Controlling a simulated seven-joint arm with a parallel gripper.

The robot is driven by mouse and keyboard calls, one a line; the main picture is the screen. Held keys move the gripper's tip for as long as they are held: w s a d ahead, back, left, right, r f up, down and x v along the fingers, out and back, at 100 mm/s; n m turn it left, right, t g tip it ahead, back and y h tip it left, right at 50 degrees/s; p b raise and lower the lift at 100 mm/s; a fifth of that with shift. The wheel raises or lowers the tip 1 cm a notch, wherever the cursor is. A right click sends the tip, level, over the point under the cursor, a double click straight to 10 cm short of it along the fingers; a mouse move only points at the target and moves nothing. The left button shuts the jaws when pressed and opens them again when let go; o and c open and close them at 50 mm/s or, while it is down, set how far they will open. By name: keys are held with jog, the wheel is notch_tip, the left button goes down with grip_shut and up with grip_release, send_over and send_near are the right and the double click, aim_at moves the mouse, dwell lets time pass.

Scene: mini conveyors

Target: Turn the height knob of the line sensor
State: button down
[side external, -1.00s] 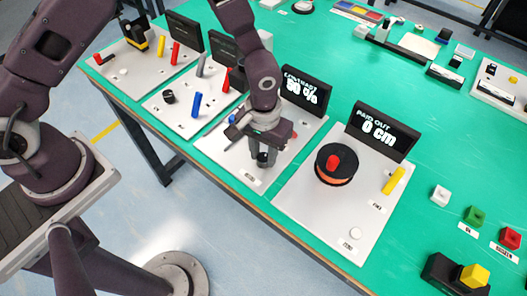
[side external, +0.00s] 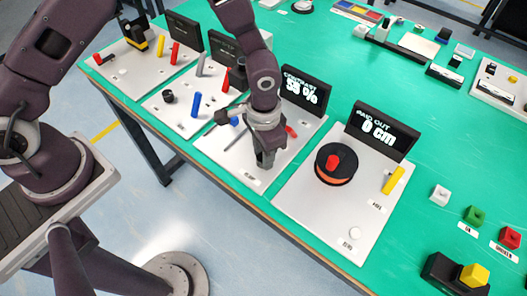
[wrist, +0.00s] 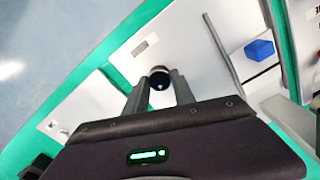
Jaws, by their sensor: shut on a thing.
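My gripper (side external: 264,160) points down at the front of a white panel (side external: 225,155) whose display (side external: 304,91) reads "CONTRAST" and what looks like 58 %. In the wrist view, a round black knob (wrist: 159,76) sits between the fingertips of my gripper (wrist: 158,88). The gripper is shut on this knob. In the side view the fingers hide the knob. The panel also bears a blue block (wrist: 259,50), a grey rod (wrist: 221,50) and a red part (side external: 291,131).
To the right stands a panel with a black reel (side external: 335,164), a yellow handle (side external: 393,180) and a "0 cm" display (side external: 381,132). To the left, another panel (side external: 160,115) carries a blue post (side external: 195,104) and a black knob (side external: 168,97). Displays stand upright behind the panels.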

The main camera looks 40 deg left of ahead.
jog(key=m, duration=0.5)
jog(key=shift+m, duration=0.3)
dwell(0.4)
jog(key=c, duration=1.1)
grip_release()
jog(key=shift+o, duration=0.2)
jog(key=shift+r, duration=0.15)
notch_tip(320, 180, up, 7)
jog(key=shift+f, duration=0.1)
